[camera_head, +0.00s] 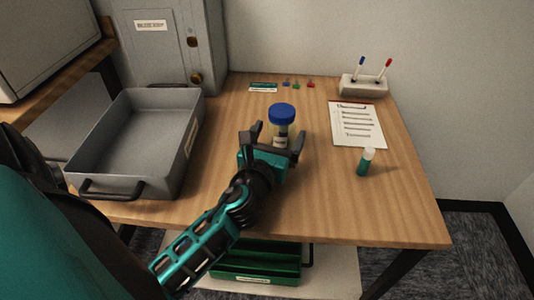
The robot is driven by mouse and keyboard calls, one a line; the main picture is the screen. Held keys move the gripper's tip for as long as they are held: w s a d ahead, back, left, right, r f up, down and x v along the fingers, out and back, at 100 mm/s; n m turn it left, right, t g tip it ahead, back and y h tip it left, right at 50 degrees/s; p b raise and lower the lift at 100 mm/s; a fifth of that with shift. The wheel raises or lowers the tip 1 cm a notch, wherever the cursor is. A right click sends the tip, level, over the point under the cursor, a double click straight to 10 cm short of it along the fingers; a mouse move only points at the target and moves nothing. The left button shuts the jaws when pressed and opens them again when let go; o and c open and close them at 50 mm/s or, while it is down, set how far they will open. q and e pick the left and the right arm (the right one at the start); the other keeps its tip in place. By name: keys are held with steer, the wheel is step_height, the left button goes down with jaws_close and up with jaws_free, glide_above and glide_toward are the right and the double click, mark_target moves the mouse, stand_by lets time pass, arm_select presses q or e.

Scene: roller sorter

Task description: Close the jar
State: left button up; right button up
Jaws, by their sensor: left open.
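A jar (281,130) with a blue lid (282,112) on its top stands upright near the middle of the wooden table. I cannot tell from here whether the lid is tight. My left gripper (277,138) comes in from the left and front. It is open, with its fingers on either side of the lower part of the jar, which they and the palm partly hide. I cannot tell whether the fingers touch the jar. My right gripper is not in view.
A grey metal tray (188,150) stands on the table at left. A clipboard (358,124), a small teal bottle with a white cap (364,163) and a pen holder (362,87) are at right. A green crate (255,272) sits below the front edge.

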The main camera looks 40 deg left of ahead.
arm_select(q)
steer(key=b+v, duration=0.1)
steer(key=v, duration=0.7)
steer(key=shift+r, duration=0.1)
stand_by(0.4)
